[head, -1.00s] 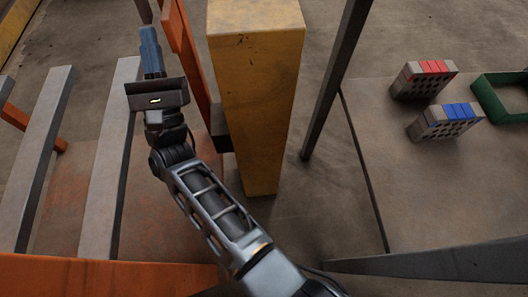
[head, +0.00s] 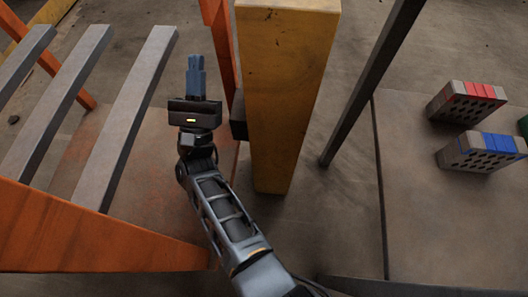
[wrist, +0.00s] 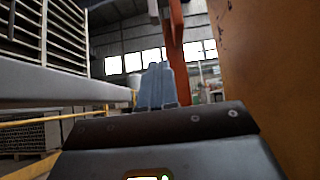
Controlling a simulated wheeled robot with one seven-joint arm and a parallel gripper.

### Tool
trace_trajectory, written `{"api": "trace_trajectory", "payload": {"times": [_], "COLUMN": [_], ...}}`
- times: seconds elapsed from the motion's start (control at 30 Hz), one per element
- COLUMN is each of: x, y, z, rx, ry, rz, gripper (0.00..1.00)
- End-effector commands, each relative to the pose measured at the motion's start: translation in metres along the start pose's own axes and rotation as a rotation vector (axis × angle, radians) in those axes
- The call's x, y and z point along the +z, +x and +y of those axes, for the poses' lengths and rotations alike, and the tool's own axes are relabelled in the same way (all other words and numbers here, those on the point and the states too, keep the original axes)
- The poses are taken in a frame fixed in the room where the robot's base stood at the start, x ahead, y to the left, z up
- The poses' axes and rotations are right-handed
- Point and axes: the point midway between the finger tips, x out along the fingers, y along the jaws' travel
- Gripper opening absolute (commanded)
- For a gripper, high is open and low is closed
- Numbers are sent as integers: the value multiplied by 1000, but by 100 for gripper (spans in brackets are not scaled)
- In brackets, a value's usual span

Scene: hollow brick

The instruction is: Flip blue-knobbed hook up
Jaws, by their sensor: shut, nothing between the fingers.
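My gripper (head: 196,76) is shut and empty, its blue-grey fingers together and pointing away from me in the head view. It is left of the yellow post, above the floor between the post and the grey slats. It also shows in the wrist view (wrist: 156,84), pointing toward an orange upright. I cannot make out a blue-knobbed hook in either view.
A thick yellow post (head: 280,100) stands close to the right of my arm, with an orange upright (head: 220,50) behind it. Grey slats (head: 128,115) on an orange frame (head: 90,230) lie left. A red-striped brick (head: 466,102) and a blue-striped brick (head: 482,152) sit far right.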

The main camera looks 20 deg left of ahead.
Motion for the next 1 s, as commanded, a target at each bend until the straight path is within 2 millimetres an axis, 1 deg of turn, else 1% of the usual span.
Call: {"api": "trace_trajectory", "payload": {"times": [0.03,0.23,0.3,0.57,0.77,0.93,1.0], "x": [-1,-1,-1,5,16,30,35], "y": [-11,-47,-52,-73,-92,-107,-112], "z": [0,0,-15,-58,-89,-112,-124], "rx": [3,4,10,44,66,84,87], "ry": [0,0,-21,-84,-131,-172,-215], "rz": [3,2,-2,-11,-13,-11,-9], "gripper": [0,0,0,0,0,0,0]}}
